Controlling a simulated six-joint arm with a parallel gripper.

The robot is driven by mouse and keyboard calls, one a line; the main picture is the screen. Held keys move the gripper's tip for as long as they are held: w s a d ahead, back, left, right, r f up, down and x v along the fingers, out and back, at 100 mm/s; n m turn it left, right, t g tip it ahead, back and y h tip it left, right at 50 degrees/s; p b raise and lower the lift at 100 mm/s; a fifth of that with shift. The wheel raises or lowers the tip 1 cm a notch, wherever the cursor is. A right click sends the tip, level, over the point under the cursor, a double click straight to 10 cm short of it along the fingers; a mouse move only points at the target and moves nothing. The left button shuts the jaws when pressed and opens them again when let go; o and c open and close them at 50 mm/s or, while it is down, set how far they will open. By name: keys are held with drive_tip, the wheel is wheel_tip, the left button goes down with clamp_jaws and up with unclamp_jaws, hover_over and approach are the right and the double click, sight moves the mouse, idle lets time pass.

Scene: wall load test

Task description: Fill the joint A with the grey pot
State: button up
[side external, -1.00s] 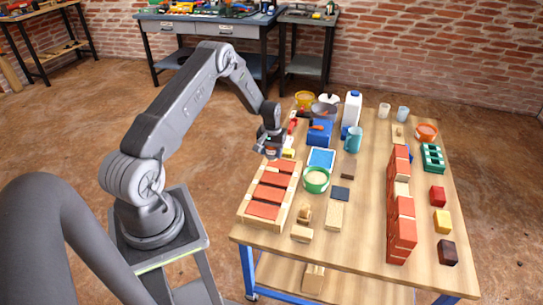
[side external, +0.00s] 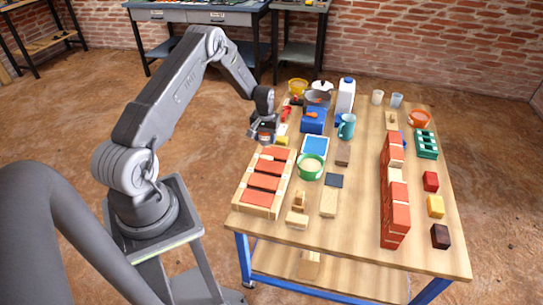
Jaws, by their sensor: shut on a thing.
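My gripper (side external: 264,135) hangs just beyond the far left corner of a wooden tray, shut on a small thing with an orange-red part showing. The fingers cover most of it, so I cannot tell what it is. A grey pot (side external: 317,99) stands at the back of the table, with something white at its top. The wooden tray (side external: 239,206) holds several red bricks in a row with narrow gaps between them. A stepped red brick wall (side external: 396,218) with pale blocks in it stands on the right. No label for joint A is readable.
A green bowl (side external: 311,167), blue box (side external: 314,120), teal mug (side external: 347,126) and white jug (side external: 346,96) stand mid-table and behind. Small wooden blocks (side external: 297,220) lie in front. Coloured cubes (side external: 435,206) line the right edge. Bare tabletop lies between the blocks and wall.

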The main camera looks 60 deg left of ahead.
drive_tip(key=shift+w+d+f, duration=0.65)
drive_tip(key=shift+f, duration=0.3)
drive_tip(key=shift+w+d+f, duration=0.65)
drive_tip(key=shift+f, duration=0.35)
drive_tip(key=shift+w+d+f, duration=0.65)
drive_tip(key=shift+f, duration=0.3)
drive_tip(key=shift+f, duration=0.55)
drive_tip(key=shift+r, duration=0.1)
wheel_tip(320, 180, up, 7)
idle(0.7)
